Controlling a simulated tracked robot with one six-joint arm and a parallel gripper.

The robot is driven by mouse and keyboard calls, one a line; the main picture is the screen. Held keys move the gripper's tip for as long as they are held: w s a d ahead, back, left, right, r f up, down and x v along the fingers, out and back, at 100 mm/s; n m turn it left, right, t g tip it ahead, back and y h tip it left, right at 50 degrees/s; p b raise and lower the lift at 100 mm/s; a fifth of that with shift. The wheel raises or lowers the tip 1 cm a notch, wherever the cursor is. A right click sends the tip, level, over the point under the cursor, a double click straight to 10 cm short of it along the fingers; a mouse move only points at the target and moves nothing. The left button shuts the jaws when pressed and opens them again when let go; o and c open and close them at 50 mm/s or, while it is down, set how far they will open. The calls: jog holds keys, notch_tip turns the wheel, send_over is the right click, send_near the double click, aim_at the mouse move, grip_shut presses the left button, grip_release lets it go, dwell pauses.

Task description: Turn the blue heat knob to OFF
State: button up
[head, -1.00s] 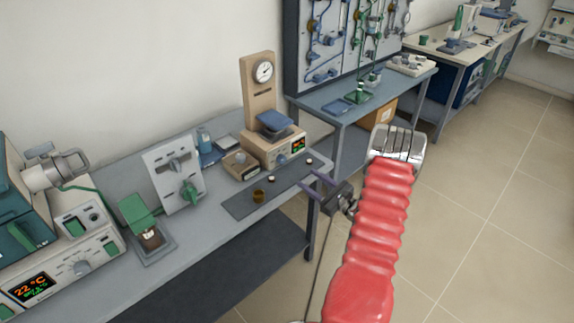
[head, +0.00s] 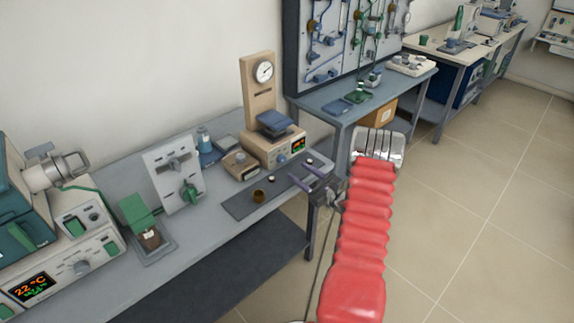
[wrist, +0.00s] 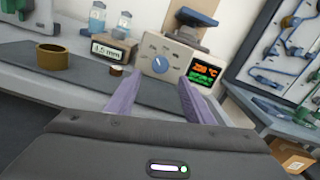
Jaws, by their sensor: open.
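The blue heat knob (wrist: 160,64) is on the front panel of a beige device (wrist: 178,52) in the wrist view, left of its lit display (wrist: 204,72). In the head view the knob (head: 282,159) is small on the same device, at the bench's right end. Labels surround the knob, but they and its exact setting are too small to read surely. My gripper (wrist: 160,84) is open and empty, its two purple fingers pointing at the panel, with the knob showing between and beyond the tips. In the head view my gripper (head: 300,172) is over the bench's right end, apart from the knob.
A brass ring (wrist: 54,58) and a small brown-and-white piece (wrist: 116,71) sit on the dark mat (head: 238,207). A small gauge box (wrist: 108,48) stands left of the device. A second bench (head: 372,100) stands behind. Floor is clear at right.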

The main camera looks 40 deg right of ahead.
aim_at(283, 161)
jog(key=w, duration=0.7)
jog(key=shift+w+a, duration=0.1)
jog(key=shift+w, duration=0.25)
jog(key=shift+c, duration=0.2)
jog(key=c, duration=0.9)
jog(key=shift+a, duration=0.3)
jog(key=shift+c, duration=0.5)
jog(key=shift+d, duration=0.15)
